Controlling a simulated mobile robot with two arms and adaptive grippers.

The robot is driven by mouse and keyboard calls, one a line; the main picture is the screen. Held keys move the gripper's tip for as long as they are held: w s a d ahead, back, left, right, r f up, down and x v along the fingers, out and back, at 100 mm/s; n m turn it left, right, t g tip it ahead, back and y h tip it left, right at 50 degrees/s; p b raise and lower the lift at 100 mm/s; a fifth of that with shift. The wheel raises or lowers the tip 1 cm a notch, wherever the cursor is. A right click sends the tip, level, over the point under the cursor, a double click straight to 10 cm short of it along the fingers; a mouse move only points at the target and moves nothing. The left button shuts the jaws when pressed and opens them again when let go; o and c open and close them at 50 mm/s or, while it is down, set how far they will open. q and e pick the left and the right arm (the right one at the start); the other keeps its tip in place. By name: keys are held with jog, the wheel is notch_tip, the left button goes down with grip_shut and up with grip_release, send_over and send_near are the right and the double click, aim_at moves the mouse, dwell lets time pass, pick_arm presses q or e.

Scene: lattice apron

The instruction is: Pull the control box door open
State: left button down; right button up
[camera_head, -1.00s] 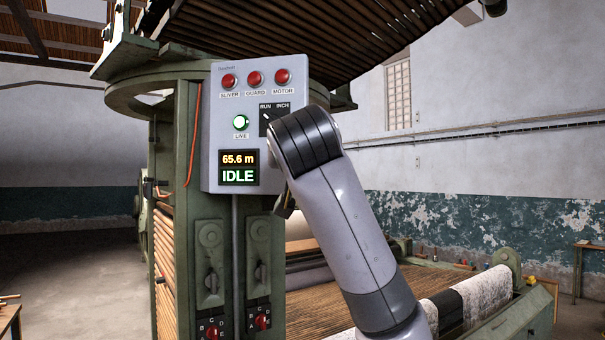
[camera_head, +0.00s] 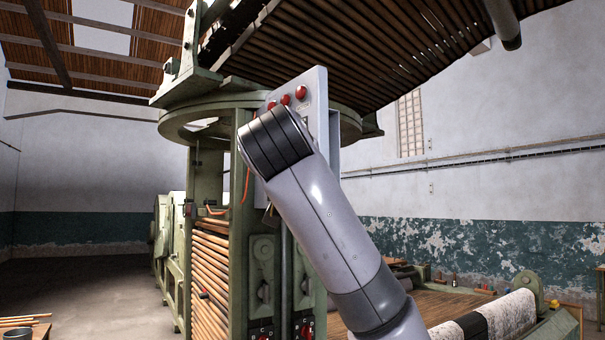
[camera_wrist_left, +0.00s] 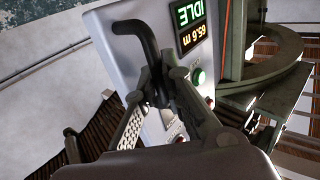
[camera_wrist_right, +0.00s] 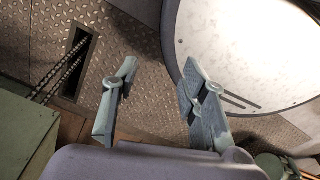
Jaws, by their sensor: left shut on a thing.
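The control box door (camera_head: 318,88) is a light grey panel with red lamps. In the head view it stands at a steep angle, with a grey part of the box (camera_head: 334,155) showing behind its right edge. My arm covers most of its front. In the left wrist view the door (camera_wrist_left: 115,62) shows its lit display (camera_wrist_left: 188,25) and a bent black handle (camera_wrist_left: 136,30). My left gripper (camera_wrist_left: 157,92) is shut on the handle. My right gripper (camera_wrist_right: 160,78) is open and empty, apart from the door. It is not visible in the head view.
The green machine frame (camera_head: 210,190) with a ring (camera_head: 190,125) stands around the box. A slatted roller bed (camera_head: 440,305) lies at right. A pale round drum (camera_wrist_right: 245,50) and patterned metal floor (camera_wrist_right: 130,45) lie below my right gripper.

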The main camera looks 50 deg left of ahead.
pick_arm(q)
jog(key=shift+s+a, duration=0.1)
jog(key=shift+s, duration=0.2)
jog(key=c, duration=1.7)
grip_release()
jog(key=v, duration=1.2)
